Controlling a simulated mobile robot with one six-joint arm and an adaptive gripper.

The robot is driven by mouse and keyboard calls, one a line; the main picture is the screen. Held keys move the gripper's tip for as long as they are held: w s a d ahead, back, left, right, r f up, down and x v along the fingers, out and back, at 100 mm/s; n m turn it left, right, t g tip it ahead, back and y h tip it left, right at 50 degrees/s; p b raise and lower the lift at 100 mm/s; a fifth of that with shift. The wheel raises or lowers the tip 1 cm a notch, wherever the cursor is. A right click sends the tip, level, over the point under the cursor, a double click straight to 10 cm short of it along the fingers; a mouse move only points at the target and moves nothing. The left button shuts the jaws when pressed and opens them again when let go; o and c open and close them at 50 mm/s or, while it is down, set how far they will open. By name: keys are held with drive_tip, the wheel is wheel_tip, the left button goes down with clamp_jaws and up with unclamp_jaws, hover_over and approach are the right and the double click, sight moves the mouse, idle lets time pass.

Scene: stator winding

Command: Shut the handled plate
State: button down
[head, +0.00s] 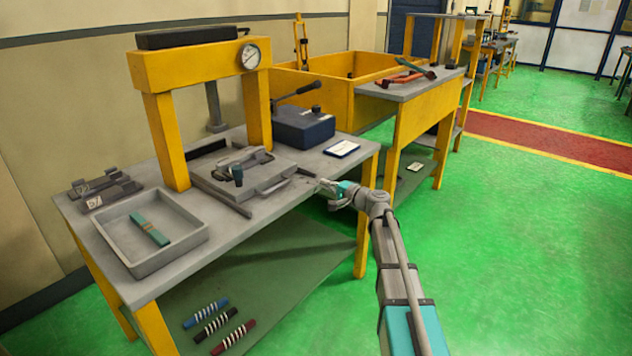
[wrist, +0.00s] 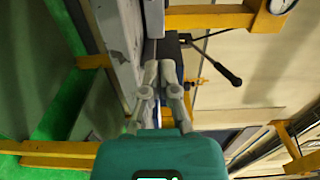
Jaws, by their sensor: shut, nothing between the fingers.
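The handled plate (head: 262,176) is a grey square plate under the yellow press on the workbench. Its bar handle (head: 276,187) is on the front right edge, and a dark knob and clamp parts sit on top. It looks about flat on its base; I cannot tell whether a gap is left under it. My gripper (head: 322,187) is at the bench's front edge, right of the handle and apart from it. In the wrist view my gripper (wrist: 165,66) has its fingers together and empty, beside the grey bench edge. I cannot make out the handle there.
The yellow press (head: 158,125) with a gauge (head: 250,56) stands over the plate. A dark blue box with a lever (head: 303,125) stands behind it. A grey tray (head: 187,240) with a teal bundle is at front left. Green floor in front is clear.

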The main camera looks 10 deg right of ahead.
sight(258, 185)
drive_tip(key=shift+s+d, duration=0.25)
drive_tip(key=shift+s, duration=0.05)
drive_tip(key=shift+a, duration=0.1)
drive_tip(key=s+a+r+m+g+h+p, duration=0.2)
drive_tip(key=s+a+m+p, duration=0.7)
drive_tip(key=m, duration=0.9)
wheel_tip(258, 185, up, 2)
drive_tip(key=shift+s+a+g+p, duration=0.2)
drive_tip(key=shift+a+g+p, duration=0.1)
drive_tip(key=shift+a, duration=0.45)
drive_tip(key=shift+w+a, duration=0.1)
drive_tip(key=b+x, duration=0.1)
drive_tip(key=x, duration=0.5)
drive_tip(key=b+x, duration=0.2)
drive_tip(key=x, duration=0.4)
drive_tip(key=shift+w+a+r, duration=0.1)
drive_tip(key=shift+w+r, duration=0.1)
drive_tip(key=shift+w+a, duration=0.45)
